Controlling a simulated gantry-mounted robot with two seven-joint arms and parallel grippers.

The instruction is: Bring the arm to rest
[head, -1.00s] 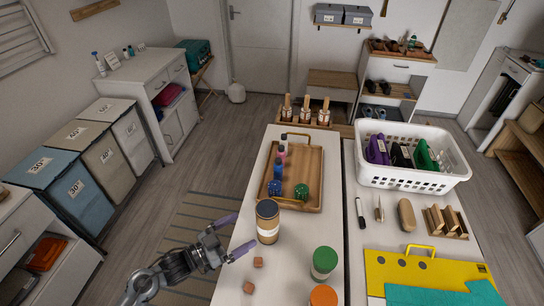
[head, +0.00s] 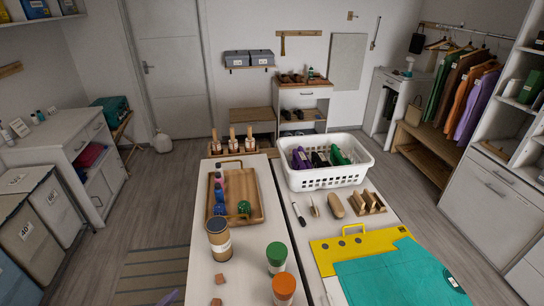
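Only a purple fingertip of my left gripper (head: 169,297) shows, at the bottom edge of the head view, left of the white table (head: 205,262). The rest of that gripper is out of frame, so its opening and anything between its fingers are hidden. My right gripper is not in view.
On the table are a wooden tray (head: 256,212) with bottles, a dark-lidded jar (head: 219,240), green-lidded (head: 277,258) and orange-lidded (head: 284,289) jars, and small brown blocks (head: 219,279). A white basket (head: 325,178) and a teal sheet (head: 390,277) are to the right. Floor left of the table is open.

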